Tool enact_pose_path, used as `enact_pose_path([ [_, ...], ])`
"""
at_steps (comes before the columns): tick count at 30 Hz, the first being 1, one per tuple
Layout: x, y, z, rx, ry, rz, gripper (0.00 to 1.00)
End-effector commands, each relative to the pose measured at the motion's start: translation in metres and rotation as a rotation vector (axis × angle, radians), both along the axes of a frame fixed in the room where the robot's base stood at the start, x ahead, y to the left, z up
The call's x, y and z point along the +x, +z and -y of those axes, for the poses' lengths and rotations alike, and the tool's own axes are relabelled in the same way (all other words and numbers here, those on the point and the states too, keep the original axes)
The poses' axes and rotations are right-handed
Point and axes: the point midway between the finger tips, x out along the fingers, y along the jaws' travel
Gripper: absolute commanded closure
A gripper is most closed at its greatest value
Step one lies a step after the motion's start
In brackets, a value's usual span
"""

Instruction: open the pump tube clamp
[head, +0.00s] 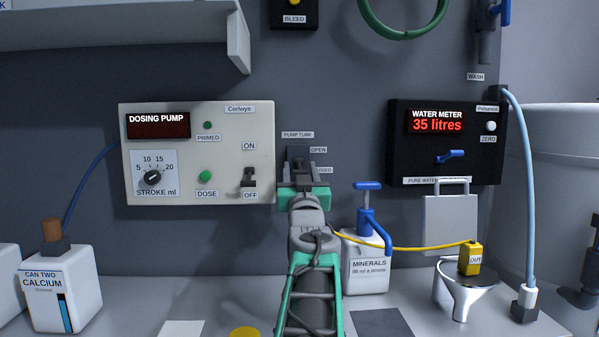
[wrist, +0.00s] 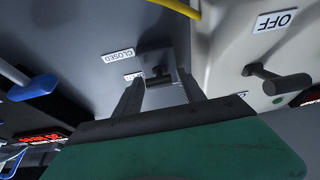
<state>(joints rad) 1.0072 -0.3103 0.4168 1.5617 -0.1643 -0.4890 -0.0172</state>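The pump tube clamp (head: 298,153) is a dark plate on the wall under the PUMP TUBE label, right of the dosing pump. In the head view my gripper (head: 299,168) is in front of it and hides its lower part. In the upside-down wrist view, the clamp's small dark lever (wrist: 158,76) shows between the fingertips. My gripper (wrist: 161,80) is open, one finger on each side of the lever; I cannot tell whether they touch it. The CLOSED label (wrist: 118,55) is readable there; the OPEN label (head: 318,150) is clear in the head view. The lever's exact setting is unclear.
The dosing pump (head: 210,130) with its OFF switch (head: 248,178) is close on the left. The water meter (head: 445,140) is to the right. A minerals bottle (head: 365,262) with a blue pump stands below right. A yellow tube (head: 405,248) runs to the OUT block above a funnel (head: 461,295).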

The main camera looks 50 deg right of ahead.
Motion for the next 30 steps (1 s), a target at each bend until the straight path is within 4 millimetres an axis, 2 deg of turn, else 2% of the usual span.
enact_pose_path([
  [2,-0.0001,0.0,0.0,0.0,0.0,0.0,0.6],
  [16,-0.0004,-0.0002,0.0,0.0,-0.001,0.0,0.99],
  [30,-0.0009,0.0056,-0.001,0.032,0.0,-0.028,1.0],
])
